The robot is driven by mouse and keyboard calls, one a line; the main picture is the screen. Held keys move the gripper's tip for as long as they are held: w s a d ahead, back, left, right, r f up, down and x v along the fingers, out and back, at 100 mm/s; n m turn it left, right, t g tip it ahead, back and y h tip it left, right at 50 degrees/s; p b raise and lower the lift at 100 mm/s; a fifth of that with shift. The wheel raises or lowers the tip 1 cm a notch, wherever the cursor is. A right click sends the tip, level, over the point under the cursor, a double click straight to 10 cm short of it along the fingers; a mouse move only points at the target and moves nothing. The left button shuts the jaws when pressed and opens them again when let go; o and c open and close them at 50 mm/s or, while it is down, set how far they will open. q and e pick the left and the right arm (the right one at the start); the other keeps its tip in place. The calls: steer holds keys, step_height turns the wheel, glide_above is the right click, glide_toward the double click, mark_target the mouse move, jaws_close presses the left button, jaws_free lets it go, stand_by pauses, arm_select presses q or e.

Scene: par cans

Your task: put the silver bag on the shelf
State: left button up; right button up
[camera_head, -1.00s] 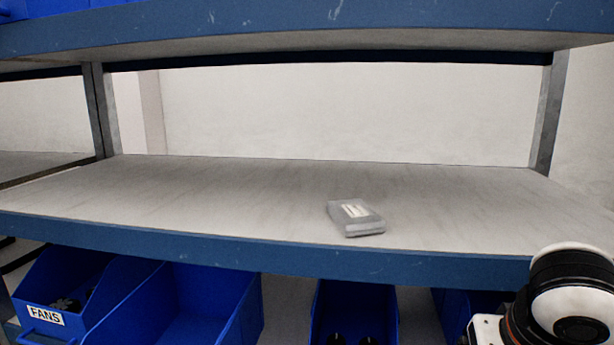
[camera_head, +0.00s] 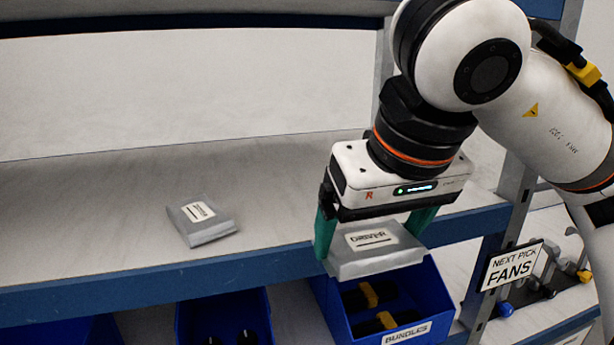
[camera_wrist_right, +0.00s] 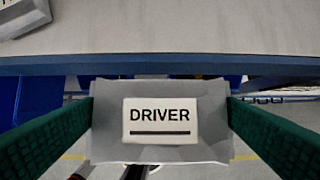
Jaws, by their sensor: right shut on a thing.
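My right gripper (camera_head: 372,238) is shut on a silver bag (camera_head: 352,264) with a white label. In the right wrist view the bag (camera_wrist_right: 205,130) sits between the two green fingers, and its label reads DRIVER. The bag is held level in front of the shelf's blue front edge (camera_head: 170,279), over the bins below. The shelf (camera_head: 110,195) has a grey board. A second silver bag (camera_head: 201,220) with a label lies on it, left of my gripper. My left gripper is not in view.
Blue bins stand under the shelf, one a BUNDLES bin (camera_head: 431,299) below the held bag. A NEXT PICK FANS sign (camera_head: 513,265) hangs at the right by a metal post (camera_head: 516,181). The board left of the lying bag is clear.

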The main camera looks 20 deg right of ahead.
steer(key=w+p, duration=0.4)
steer(key=w, duration=0.7)
steer(key=shift+w+a+r, duration=0.1)
steer(key=shift+w+a, duration=0.05)
steer(key=shift+w, duration=0.1)
steer(key=w+p, duration=0.1)
steer(key=w, duration=0.2)
steer(key=shift+r+p, duration=0.1)
steer(key=shift+p, duration=0.3)
steer(key=shift+p+x, duration=0.4)
steer(key=shift+x, duration=0.5)
steer(key=shift+s, duration=0.25)
